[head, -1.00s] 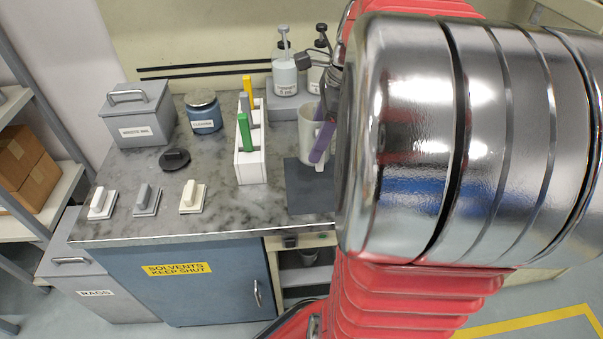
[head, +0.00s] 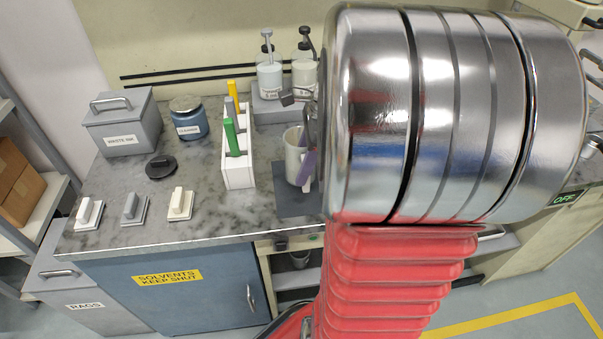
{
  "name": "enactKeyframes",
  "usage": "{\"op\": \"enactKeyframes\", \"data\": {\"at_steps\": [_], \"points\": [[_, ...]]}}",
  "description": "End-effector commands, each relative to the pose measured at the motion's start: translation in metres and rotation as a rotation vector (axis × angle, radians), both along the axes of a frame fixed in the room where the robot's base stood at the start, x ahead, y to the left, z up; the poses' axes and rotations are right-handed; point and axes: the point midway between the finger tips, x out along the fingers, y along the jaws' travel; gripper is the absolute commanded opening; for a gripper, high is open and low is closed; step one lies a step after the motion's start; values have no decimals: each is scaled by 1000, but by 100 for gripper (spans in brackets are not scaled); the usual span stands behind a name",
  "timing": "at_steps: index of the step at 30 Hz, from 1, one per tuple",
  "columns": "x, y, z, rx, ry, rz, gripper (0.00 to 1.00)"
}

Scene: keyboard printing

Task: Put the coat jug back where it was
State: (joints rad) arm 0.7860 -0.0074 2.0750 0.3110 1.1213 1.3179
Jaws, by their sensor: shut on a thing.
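The coat jug (head: 293,158) appears to be the white jug with a purple part on its right side. It looks upright, over the dark mat (head: 290,205) on the counter; I cannot tell whether it touches the mat. My gripper (head: 310,130) is at the jug's right side, shut on it, mostly hidden behind my large metal arm link. The link also hides the right part of the mat.
Two pump bottles (head: 270,75) stand on a grey riser behind the jug. A white rack (head: 238,170) with yellow, grey and green handles stands to the left. Further left are a blue jar (head: 189,120), a grey waste ink box (head: 122,125) and small handled blocks (head: 180,205).

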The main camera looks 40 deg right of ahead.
Motion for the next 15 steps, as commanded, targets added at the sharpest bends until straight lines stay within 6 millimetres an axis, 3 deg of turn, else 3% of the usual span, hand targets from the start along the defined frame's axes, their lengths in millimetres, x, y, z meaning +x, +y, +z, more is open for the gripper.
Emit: {"op": "enactKeyframes", "data": {"at_steps": [7, 15], "points": [[0, 1, -29, 3, 2, 0, 0], [0, 1, -33, 1, 0, 1, 0]]}}
